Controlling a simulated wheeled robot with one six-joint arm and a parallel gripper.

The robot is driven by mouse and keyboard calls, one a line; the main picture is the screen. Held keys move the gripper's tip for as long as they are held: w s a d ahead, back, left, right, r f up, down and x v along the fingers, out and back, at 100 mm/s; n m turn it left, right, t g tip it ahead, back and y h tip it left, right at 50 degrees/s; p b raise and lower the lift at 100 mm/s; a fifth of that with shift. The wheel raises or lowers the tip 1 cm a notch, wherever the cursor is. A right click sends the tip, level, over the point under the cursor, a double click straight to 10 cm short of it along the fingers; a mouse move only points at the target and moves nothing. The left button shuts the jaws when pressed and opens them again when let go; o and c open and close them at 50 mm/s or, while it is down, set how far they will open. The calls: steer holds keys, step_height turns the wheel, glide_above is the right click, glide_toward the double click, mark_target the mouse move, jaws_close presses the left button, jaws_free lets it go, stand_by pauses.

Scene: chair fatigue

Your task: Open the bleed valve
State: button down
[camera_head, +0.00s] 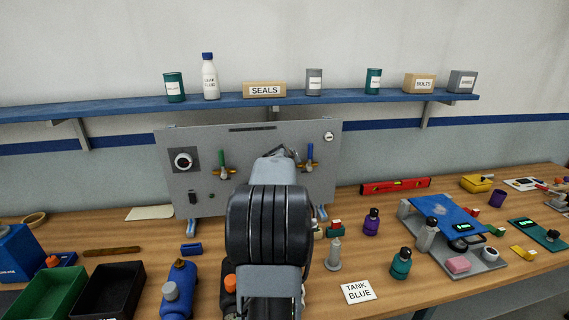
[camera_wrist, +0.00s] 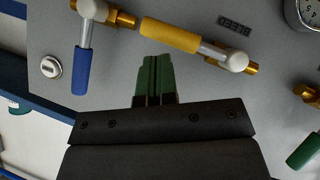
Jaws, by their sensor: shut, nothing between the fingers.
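The grey panel (camera_head: 200,135) stands upright on the bench and carries several lever valves on brass fittings. In the wrist view, a yellow lever (camera_wrist: 170,35) lies nearly crosswise, and a blue lever (camera_wrist: 82,70) hangs to its left. A green lever (camera_wrist: 305,148) is at the lower right edge. The head view shows the green lever (camera_head: 222,158) and blue lever (camera_head: 309,151) pointing up; my arm hides the yellow one.
A round white button-like disc (camera_wrist: 50,67) sits left of the blue lever. A blue shelf (camera_head: 225,102) runs above the panel. Bottles and bins crowd the bench.

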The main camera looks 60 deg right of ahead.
steer(key=shift+s+d+f+b, duration=0.1)
steer(key=shift+s+f+b, duration=0.1)
steer(key=shift+f+b, duration=0.3)
stand_by(0.4)
steer(key=s+a+r+p, duration=0.3)
steer(key=s+a+r, duration=0.3)
steer(key=r, duration=0.3)
steer(key=shift+a+r, duration=0.25)
steer(key=shift+a, duration=0.2)
stand_by(0.5)
